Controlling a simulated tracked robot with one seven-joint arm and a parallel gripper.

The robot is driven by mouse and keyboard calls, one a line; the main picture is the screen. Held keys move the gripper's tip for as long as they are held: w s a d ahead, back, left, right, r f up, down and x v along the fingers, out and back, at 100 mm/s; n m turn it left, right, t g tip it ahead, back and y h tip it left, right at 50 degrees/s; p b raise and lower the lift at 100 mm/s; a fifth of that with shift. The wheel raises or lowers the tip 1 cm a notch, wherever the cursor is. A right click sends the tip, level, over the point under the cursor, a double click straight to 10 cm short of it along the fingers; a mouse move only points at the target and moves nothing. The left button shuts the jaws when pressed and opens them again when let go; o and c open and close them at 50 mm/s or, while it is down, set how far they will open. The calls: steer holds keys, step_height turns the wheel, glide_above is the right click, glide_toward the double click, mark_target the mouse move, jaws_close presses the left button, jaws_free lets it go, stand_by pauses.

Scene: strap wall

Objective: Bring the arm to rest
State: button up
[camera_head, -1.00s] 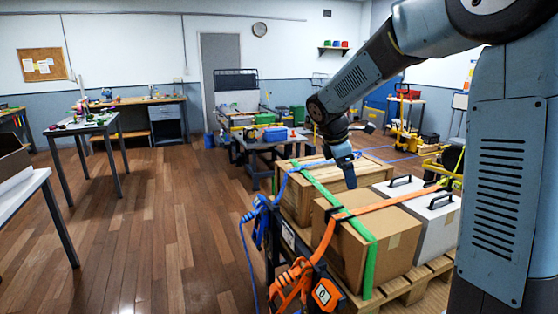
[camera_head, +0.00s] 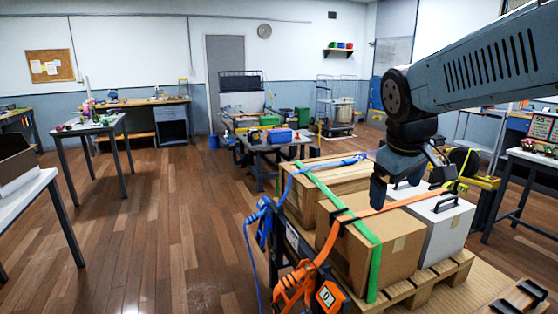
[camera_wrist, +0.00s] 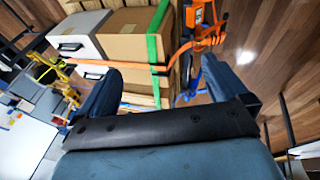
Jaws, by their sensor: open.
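My arm reaches in from the right in the head view, with my gripper (camera_head: 408,180) hanging above the pallet load, near the white case (camera_head: 443,222) and the cardboard box (camera_head: 368,240). In the wrist view my gripper (camera_wrist: 160,85) has its two fingers wide apart with nothing between them. The box (camera_wrist: 135,40) and the white case (camera_wrist: 78,40) show beyond the fingertips. I cannot tell the exact gap between the fingers and the load.
An orange strap (camera_head: 345,215) and a green strap (camera_head: 375,268) run over the load on a wooden pallet (camera_head: 445,272). Orange (camera_head: 294,286) and blue (camera_head: 264,222) ratchets hang at its left side. The wooden floor (camera_head: 165,220) to the left is clear. A workbench (camera_head: 272,148) stands behind.

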steer(key=s+f+m+t+y, duration=0.1)
steer(key=s+m, duration=0.4)
steer(key=s, duration=0.3)
steer(key=shift+s+d+f+y, duration=0.15)
steer(key=shift+s+f+y, duration=0.1)
steer(key=shift+y, duration=0.15)
steer(key=shift+c, duration=0.3)
